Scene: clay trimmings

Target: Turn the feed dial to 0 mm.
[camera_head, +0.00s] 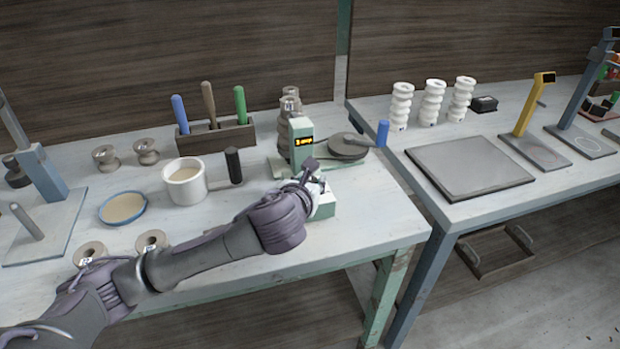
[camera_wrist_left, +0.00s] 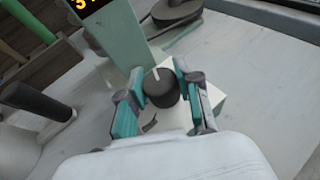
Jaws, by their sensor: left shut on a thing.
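The feed dial (camera_wrist_left: 160,90) is a dark round knob with a white pointer mark, which points up and slightly left in the left wrist view. It sits on the low front part of a pale green machine (camera_head: 302,140). My left gripper (camera_wrist_left: 160,80) is shut on the dial, with one teal-padded finger on each side. In the head view my left gripper (camera_head: 316,184) hides the dial. The machine's small display (camera_head: 304,142) shows orange characters that start with a 3; the rest is too small to read. My right gripper is not in view.
A white pot (camera_head: 185,182), a dark upright handle (camera_head: 233,165) and a tool rack (camera_head: 215,138) stand to the left. The table's front edge is close below.

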